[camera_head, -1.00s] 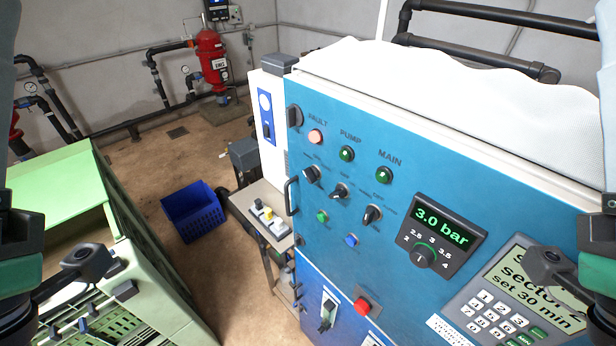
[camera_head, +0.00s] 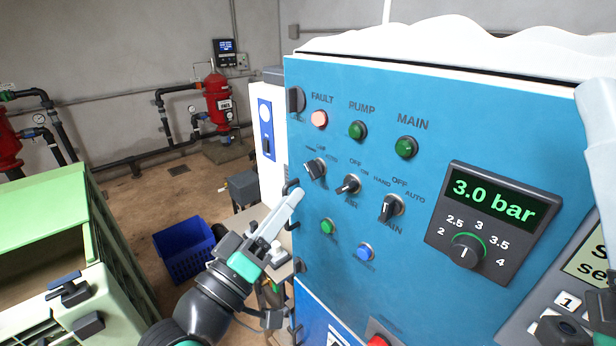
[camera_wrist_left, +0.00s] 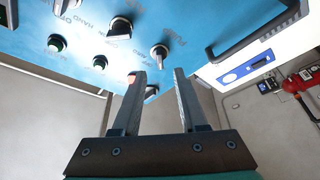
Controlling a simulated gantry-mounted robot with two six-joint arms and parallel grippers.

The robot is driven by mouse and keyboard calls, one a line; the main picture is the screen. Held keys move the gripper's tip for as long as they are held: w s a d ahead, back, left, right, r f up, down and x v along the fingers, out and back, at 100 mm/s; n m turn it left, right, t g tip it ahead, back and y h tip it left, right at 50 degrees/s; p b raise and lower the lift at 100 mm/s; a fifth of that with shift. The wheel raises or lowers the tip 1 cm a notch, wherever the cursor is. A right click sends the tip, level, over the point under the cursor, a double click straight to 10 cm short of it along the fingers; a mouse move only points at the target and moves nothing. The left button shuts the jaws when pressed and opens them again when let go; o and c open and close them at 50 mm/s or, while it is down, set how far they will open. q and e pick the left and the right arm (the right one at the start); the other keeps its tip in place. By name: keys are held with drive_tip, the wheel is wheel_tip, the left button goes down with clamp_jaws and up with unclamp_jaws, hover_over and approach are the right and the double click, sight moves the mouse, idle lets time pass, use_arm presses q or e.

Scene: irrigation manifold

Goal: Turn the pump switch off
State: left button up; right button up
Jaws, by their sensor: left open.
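The PUMP lamp (camera_head: 358,130) is dark green. My left gripper (camera_head: 290,205) is in front of the panel's left edge, below the left switch. In the left wrist view this gripper (camera_wrist_left: 160,76) is open and empty, with the left switch (camera_wrist_left: 159,52) just beyond its tips. My right gripper (camera_head: 560,330) is cut off at the lower right.
A door handle (camera_head: 292,187) sticks out beside my left gripper. A pressure display (camera_head: 495,215), a green button (camera_head: 327,227) and a blue button (camera_head: 366,252) share the panel. A blue crate (camera_head: 185,250) stands on the floor. A green cabinet (camera_head: 45,215) stands left.

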sight(310, 174)
use_arm(q)
drive_tip(key=x, duration=0.7)
drive_tip(key=shift+w+d, duration=0.1)
drive_tip(key=shift+w, duration=0.05)
clamp_jaws()
